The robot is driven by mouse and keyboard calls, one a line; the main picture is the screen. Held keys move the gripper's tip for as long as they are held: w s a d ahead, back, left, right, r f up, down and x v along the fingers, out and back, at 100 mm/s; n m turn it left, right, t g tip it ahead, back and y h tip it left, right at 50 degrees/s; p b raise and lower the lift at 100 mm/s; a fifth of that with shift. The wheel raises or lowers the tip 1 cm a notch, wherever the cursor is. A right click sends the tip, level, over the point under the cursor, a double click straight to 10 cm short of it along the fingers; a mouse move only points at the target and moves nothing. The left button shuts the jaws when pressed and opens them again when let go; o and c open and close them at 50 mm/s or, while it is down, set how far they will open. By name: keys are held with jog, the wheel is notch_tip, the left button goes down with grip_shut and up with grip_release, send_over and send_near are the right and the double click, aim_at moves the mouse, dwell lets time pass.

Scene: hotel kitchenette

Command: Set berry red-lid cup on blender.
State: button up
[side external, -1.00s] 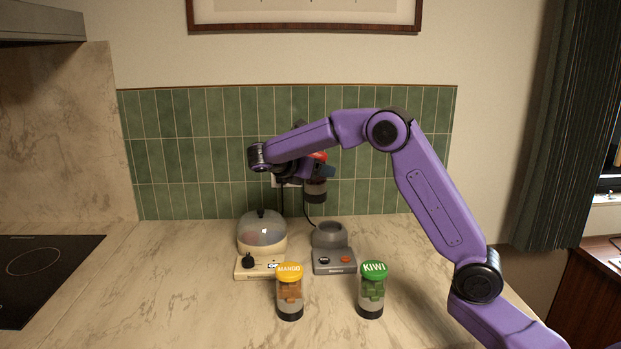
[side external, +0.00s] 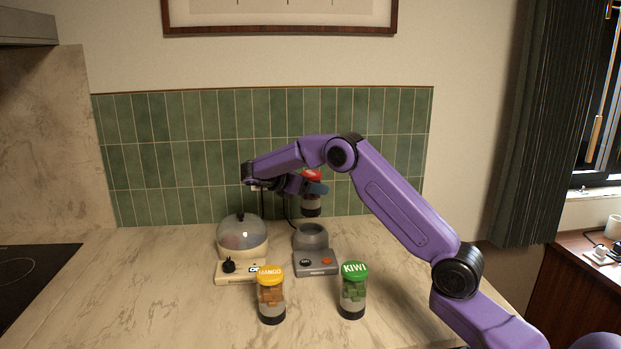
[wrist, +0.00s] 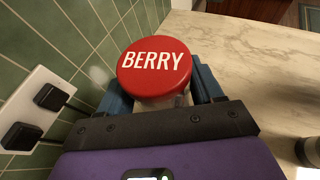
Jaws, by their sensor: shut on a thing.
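The berry cup (side external: 311,203) has a red lid marked BERRY and a dark base. It is upright in my gripper (side external: 314,187), which is shut on it. In the wrist view its red lid (wrist: 154,67) sits between the two blue fingers (wrist: 160,95). The grey blender base (side external: 317,262) stands on the counter with a round grey collar (side external: 311,237) on top. The cup hangs just above this collar, with a small gap seeming to show between them. The wrist view does not show the blender.
A yellow-lid mango cup (side external: 271,295) and a green-lid kiwi cup (side external: 353,291) stand in front of the blender. A cream cooker with a domed lid (side external: 242,240) is close on its left. The green tiled wall (side external: 170,160) is behind, with wall sockets (wrist: 35,115).

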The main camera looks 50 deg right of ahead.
aim_at(311, 208)
jog(key=shift+f, duration=2.85)
jog(key=shift+f, duration=0.55)
jog(key=o, duration=1)
jog(key=shift+f, duration=0.1)
jog(key=shift+a, duration=0.1)
jog(key=v, duration=1.1)
